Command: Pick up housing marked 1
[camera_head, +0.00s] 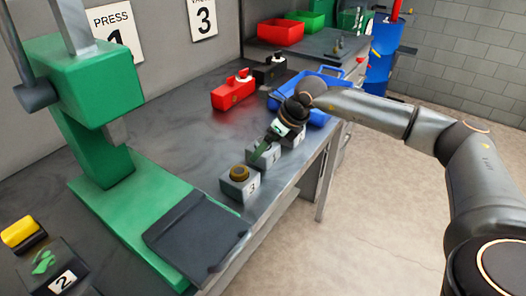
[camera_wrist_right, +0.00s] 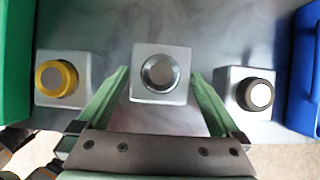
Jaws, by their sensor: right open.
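Three grey block housings stand in a row near the bench's front edge. The nearest housing (camera_head: 239,186) has a yellow-brown ring on top and a front label that looks like 3. The middle housing (camera_head: 268,158) and far housing (camera_head: 294,138) are partly covered by my right gripper (camera_head: 262,150); I cannot read their numbers surely. In the right wrist view, the middle housing (camera_wrist_right: 160,100) has a silver ring and sits between the open green fingers of my right gripper (camera_wrist_right: 159,78). The yellow-ringed housing (camera_wrist_right: 62,80) is left, the dark-ringed one (camera_wrist_right: 246,92) right. My left gripper is not visible.
A green press (camera_head: 100,110) with a dark plate stands at left. A blue tray (camera_head: 318,116) lies just beyond the row. A red block (camera_head: 234,94) and a black block (camera_head: 270,70) stand behind. The bench middle (camera_head: 180,130) is clear.

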